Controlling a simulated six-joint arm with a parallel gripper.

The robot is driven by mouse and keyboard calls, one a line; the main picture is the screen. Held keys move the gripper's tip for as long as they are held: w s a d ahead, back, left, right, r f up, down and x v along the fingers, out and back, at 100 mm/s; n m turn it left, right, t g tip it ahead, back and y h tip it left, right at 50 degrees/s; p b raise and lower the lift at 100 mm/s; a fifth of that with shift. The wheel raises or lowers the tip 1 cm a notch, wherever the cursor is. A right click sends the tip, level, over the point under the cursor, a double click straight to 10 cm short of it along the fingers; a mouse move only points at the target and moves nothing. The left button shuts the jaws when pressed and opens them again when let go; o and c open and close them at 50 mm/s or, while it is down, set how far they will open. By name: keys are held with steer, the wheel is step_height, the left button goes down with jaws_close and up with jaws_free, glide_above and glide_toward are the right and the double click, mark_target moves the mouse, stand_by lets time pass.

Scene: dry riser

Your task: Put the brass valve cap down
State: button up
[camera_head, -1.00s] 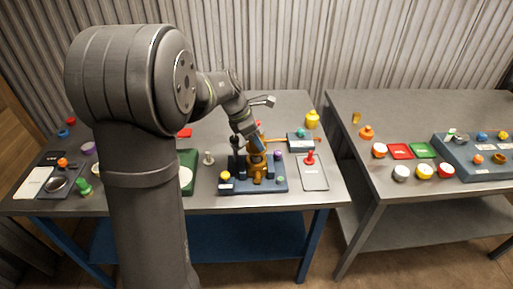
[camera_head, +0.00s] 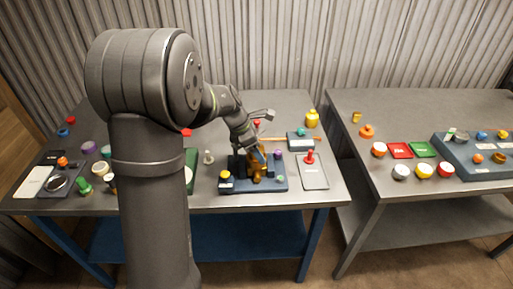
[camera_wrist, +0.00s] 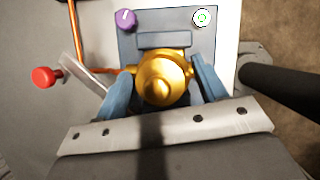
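The brass valve cap (camera_wrist: 163,80) is a rounded gold piece with a central knob, in the middle of the wrist view. My gripper (camera_wrist: 165,85) has its two blue fingers on either side of it, and they appear to touch it. In the head view my gripper (camera_head: 259,153) points down at the brass riser (camera_head: 257,172), which stands on a blue base (camera_head: 235,187). Brass also shows beneath the cap in the wrist view. The cap hides most of the riser there, so I cannot tell how they meet.
The base carries a purple knob (camera_head: 278,155) and a yellow knob (camera_head: 226,175). A grey plate with a red-handled piece (camera_head: 309,158) lies to the right. An orange rod (camera_head: 285,138) and a red knob (camera_wrist: 45,78) lie nearby. A second table (camera_head: 390,105) stands at the right.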

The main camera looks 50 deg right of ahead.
steer(key=shift+r, duration=0.55)
steer(key=v, duration=1.1)
steer(key=shift+a+r, duration=0.2)
steer(key=shift+r, duration=0.05)
steer(key=shift+w, duration=0.15)
steer(key=x, duration=1.2)
steer(key=shift+d+f, duration=0.1)
steer(key=shift+r, duration=0.9)
